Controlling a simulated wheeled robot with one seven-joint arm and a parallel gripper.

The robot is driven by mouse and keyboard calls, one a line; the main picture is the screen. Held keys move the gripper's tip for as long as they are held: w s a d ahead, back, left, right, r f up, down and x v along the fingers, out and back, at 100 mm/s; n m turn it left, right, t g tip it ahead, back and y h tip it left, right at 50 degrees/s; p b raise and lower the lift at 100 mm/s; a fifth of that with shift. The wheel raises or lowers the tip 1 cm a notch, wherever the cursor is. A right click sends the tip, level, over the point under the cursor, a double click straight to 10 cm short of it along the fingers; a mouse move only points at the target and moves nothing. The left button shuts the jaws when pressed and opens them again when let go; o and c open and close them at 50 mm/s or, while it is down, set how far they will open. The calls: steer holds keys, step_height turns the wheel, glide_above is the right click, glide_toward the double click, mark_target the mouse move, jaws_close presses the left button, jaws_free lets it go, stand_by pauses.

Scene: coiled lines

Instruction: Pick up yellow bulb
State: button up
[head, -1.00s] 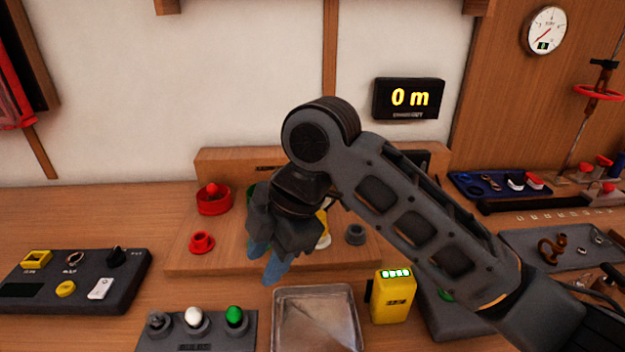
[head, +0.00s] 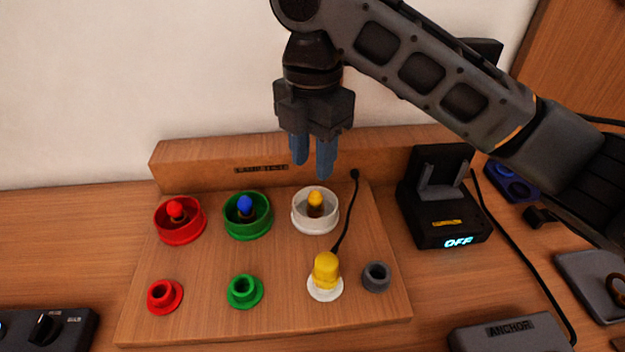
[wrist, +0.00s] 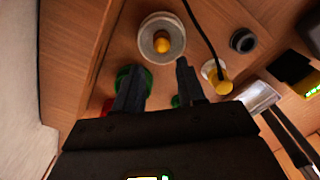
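A small yellow bulb (head: 316,199) stands upright in a white ring-shaped holder (head: 300,222) at the right end of the board's back row. In the wrist view the bulb (wrist: 161,42) shows ahead of the fingertips, inside its holder. My gripper (head: 312,168) points down, with its blue fingers apart and nothing between them. In the head view its fingertips appear just above the bulb; in the wrist view (wrist: 158,82) they are short of it. A larger yellow cap (head: 326,268) on a white base stands in the front row; the bulb is apart from it.
A red holder (head: 180,232) with a red bulb and a green holder (head: 248,229) with a blue bulb stand to the left. Empty red, green and grey rings sit in front. A black cable (head: 352,212) runs just right of the white holder. A black device (head: 440,220) reads OFF.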

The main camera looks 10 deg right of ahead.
mark_target(315, 192)
steer(key=shift+d+f, duration=0.2)
steer(key=shift+f, duration=3.6)
jaws_close()
